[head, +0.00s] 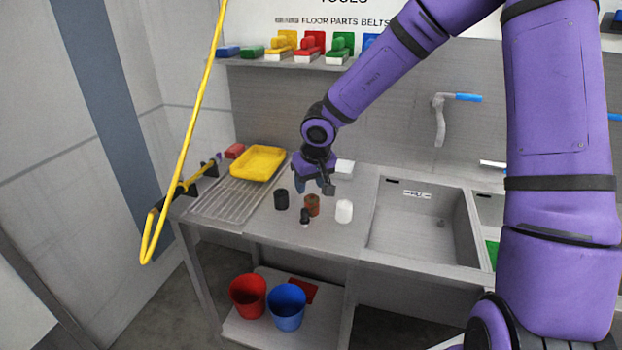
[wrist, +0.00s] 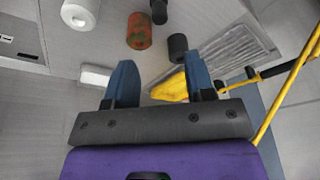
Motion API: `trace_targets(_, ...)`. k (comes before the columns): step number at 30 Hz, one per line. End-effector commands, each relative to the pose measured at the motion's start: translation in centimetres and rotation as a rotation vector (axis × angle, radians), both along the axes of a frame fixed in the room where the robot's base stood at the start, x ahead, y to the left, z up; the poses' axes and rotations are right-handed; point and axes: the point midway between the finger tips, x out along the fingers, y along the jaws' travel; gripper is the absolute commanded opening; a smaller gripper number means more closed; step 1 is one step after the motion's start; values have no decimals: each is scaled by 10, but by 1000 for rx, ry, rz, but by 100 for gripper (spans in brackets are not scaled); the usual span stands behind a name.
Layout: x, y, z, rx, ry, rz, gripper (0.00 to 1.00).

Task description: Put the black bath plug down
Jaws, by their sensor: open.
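The black bath plug (head: 305,216) appears to be the small dark piece with a wider top, standing on the steel counter (head: 330,238) in front of the brown cylinder. It also shows at the top edge of the wrist view (wrist: 159,10), partly cut off. My gripper (head: 315,187) is open above the counter, behind the row of cylinders. In the wrist view its two blue fingers (wrist: 160,78) are spread with nothing between them. The plug is apart from the fingers.
Near the plug stand a black cylinder (head: 281,199), a brown cylinder (head: 312,204) and a white cylinder (head: 344,211). A white block (head: 344,167) lies behind. A yellow tray (head: 258,163) sits on the ribbed drainer at left; a sink (head: 415,225) lies right. Front counter is clear.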

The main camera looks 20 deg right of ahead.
Motion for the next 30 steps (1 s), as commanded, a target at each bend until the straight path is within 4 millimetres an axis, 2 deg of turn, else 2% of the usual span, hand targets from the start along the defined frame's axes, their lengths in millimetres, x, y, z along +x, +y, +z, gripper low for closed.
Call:
trace_targets(4,-3,-1,10,-1,-1,-1,49)
trace_targets(11,-4,-1,14,-2,-2,-1,49)
trace_targets(16,3,-2,29,-22,-95,-8,49)
trace_targets(20,11,-2,63,-27,-259,-8,49)
trace_targets(23,10,3,95,-6,-381,12,49)
trace_targets(26,1,10,127,33,-470,45,49)
trace_targets(30,-24,21,167,93,-537,101,49)
